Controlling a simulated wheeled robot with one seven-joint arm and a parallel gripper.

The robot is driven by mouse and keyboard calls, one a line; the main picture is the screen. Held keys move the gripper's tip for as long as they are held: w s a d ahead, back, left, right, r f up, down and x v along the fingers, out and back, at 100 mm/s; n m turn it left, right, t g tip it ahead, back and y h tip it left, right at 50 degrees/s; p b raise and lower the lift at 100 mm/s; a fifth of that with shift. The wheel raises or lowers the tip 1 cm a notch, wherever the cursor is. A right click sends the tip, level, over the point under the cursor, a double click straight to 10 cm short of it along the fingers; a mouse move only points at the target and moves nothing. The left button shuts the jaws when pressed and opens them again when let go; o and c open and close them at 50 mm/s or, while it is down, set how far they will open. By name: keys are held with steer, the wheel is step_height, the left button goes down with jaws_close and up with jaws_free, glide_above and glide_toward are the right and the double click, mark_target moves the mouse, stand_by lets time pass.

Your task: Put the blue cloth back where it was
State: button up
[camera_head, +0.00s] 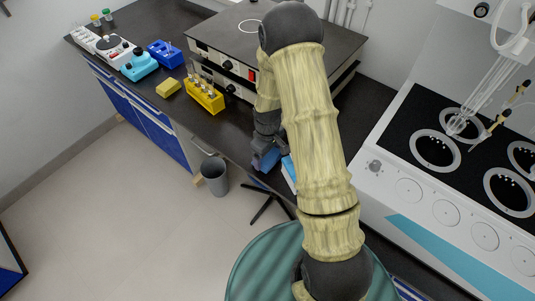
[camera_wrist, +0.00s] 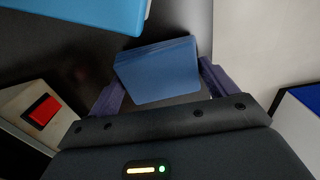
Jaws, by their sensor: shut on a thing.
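The blue cloth (camera_wrist: 158,72) is a flat, folded-looking blue piece between the two fingers of my gripper (camera_wrist: 160,84) in the wrist view. The fingers stand on either side of it, and my gripper is shut on it. In the head view the cloth (camera_head: 268,159) shows at the end of my arm, by the front edge of the dark bench (camera_head: 232,133). My gripper (camera_head: 265,148) is partly hidden behind my arm there. I cannot tell whether the cloth touches the bench top.
A light-blue-topped white item (camera_head: 289,171) lies close right of the cloth and shows top left in the wrist view (camera_wrist: 85,12). A yellow rack (camera_head: 204,97), yellow sponge (camera_head: 168,88) and hot-plate unit (camera_head: 225,64) stand behind. A grey bin (camera_head: 215,177) is on the floor.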

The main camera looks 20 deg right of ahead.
steer(key=shift+f, duration=0.35)
steer(key=shift+f, duration=0.15)
steer(key=o, duration=0.8)
step_height(320, 180, up, 12)
steer(key=shift+r+b, duration=0.15)
steer(key=shift+b, duration=0.5)
